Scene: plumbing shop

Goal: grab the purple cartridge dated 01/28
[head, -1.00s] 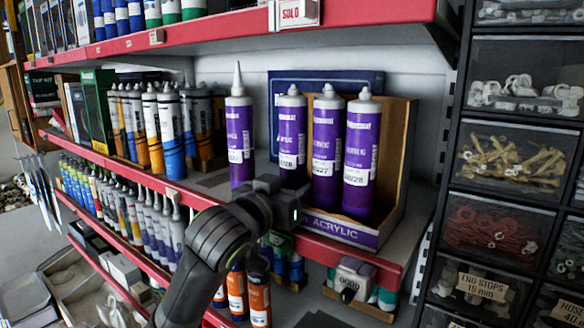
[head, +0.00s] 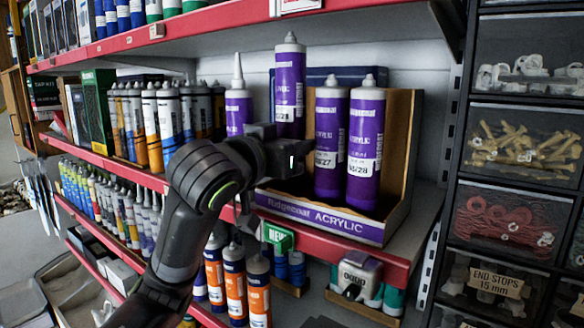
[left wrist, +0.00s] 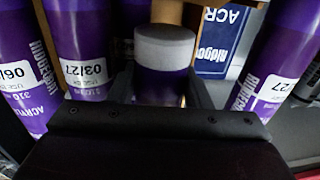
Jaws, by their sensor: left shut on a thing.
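My left gripper (head: 284,150) is shut on a purple cartridge (head: 290,78) and holds it upright, raised above its neighbours. Its white label ends in "/28"; the gripper partly covers its lower end. In the left wrist view the gripper (left wrist: 162,92) is around the held cartridge (left wrist: 165,58), whose grey end shows. Two purple cartridges stand in the display box: one label ends in "/27" (head: 330,138), the other reads about 06/28 (head: 364,145). A purple cartridge with a long nozzle (head: 238,108) stands left of the box. My right gripper is not in view.
The "Acrylic" display box (head: 320,217) sits on the red-edged shelf (head: 385,265), with a wooden side at its right. The upper shelf's red edge (head: 225,27) overhangs close by. Drawers (head: 520,140) stand at right. Other cartridges (head: 150,115) line the shelf at left.

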